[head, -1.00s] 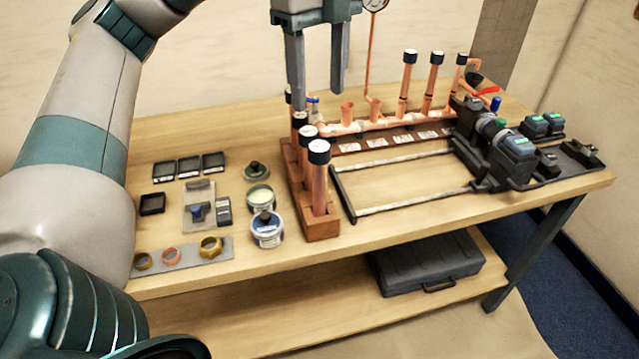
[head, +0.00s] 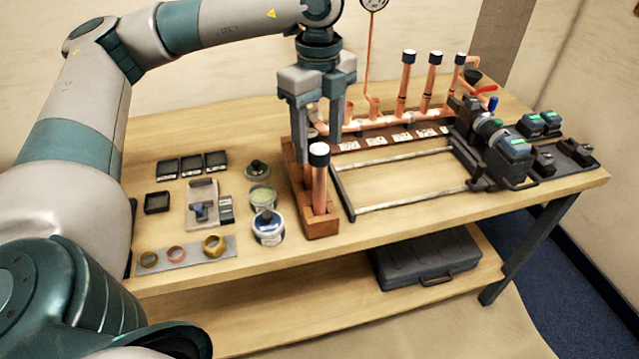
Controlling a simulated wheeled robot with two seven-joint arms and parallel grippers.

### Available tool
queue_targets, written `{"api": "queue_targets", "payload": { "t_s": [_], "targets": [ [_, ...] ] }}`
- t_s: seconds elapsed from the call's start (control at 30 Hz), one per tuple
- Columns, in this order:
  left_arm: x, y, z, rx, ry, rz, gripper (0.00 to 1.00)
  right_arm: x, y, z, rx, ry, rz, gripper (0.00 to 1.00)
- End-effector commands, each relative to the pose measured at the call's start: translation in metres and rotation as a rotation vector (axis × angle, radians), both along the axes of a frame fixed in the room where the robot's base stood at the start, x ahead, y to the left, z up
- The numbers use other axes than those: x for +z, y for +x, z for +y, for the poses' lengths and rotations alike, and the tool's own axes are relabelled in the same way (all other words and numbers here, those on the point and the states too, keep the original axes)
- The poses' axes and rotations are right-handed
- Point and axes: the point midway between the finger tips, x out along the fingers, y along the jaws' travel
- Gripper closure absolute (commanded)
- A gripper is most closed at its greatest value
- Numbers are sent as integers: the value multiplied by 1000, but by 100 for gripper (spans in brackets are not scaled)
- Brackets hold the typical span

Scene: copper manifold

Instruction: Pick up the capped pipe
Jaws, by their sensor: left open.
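A copper pipe with a black cap (head: 319,185) stands upright at the front of a wooden rack (head: 322,229) near the middle of the bench. My left gripper (head: 318,142) is open and points down over the rack, just behind this front pipe. Its fingers hide most of the other capped pipes in the rack, so I cannot tell whether one stands between the jaws. More black-capped pipes (head: 405,85) stand upright on the copper manifold (head: 385,122) at the back. My right gripper is not in view.
Two round tins (head: 268,228) stand left of the rack, with a plate of rings (head: 187,253) and small black trays (head: 190,166) beyond. A metal rail frame (head: 400,201) and a dark clamping machine (head: 495,145) lie to the right. A grey case (head: 427,262) sits on the lower shelf.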

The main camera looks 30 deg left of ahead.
Motion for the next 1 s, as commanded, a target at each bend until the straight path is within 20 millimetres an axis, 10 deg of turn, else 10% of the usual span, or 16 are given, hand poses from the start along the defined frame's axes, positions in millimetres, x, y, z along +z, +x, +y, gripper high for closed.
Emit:
{"api": "queue_targets", "payload": {
  "t_s": [1.0],
  "targets": [
    [-52,0,-1,0,0,0,45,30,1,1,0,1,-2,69]
  ]
}}
